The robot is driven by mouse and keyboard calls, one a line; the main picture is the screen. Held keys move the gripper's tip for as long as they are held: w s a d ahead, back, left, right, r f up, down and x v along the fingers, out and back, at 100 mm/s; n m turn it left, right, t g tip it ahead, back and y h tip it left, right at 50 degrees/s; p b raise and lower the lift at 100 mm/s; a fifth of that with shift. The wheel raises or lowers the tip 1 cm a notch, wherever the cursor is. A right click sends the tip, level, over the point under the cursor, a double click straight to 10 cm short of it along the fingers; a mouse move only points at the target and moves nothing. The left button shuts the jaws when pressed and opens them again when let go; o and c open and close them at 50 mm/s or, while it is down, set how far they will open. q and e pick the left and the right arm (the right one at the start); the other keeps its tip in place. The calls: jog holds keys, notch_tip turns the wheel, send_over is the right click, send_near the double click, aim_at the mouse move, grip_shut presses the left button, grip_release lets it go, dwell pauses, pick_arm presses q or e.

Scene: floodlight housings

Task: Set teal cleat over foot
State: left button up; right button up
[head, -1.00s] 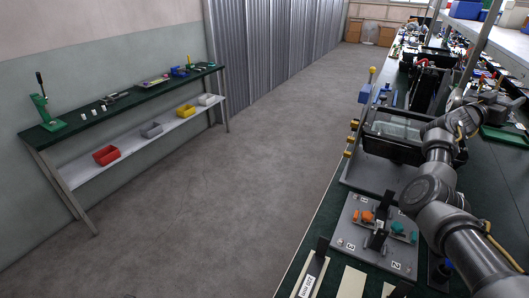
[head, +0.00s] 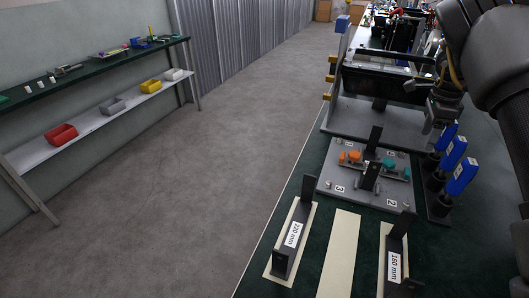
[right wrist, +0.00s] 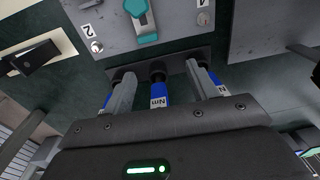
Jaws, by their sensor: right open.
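Teal cleat pieces (head: 389,164) sit on a grey plate (head: 340,190) with numbered corners in the head view, right of orange ones. Teal also shows at the top of the right wrist view (right wrist: 148,39). Black uprights (head: 370,177) stand by these pieces; which part is the foot I cannot tell. My right gripper (head: 440,118) hangs beyond a row of blue-handled tools. In the right wrist view its fingers (right wrist: 161,88) are apart, with a blue tool marked Nm (right wrist: 157,92) showing between them; contact is unclear. My left gripper is out of view.
Blue-handled tools (head: 462,178) stand in a black rack right of the plate. Black brackets marked 220 mm (head: 292,240) and 160 mm (head: 395,262) stand on pale strips in front. A large black-framed fixture (head: 375,88) rises behind. The floor at left is clear.

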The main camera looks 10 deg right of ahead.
aim_at(408, 171)
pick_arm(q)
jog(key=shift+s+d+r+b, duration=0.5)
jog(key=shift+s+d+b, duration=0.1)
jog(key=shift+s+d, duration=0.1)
pick_arm(e)
jog(key=shift+y, duration=0.3)
jog(key=f, duration=0.4)
jog(key=a+f, duration=0.1)
jog(key=f, duration=0.2)
jog(key=a+f, duration=0.1)
jog(key=f, duration=0.3)
jog(key=shift+s+f, duration=0.3)
grip_shut()
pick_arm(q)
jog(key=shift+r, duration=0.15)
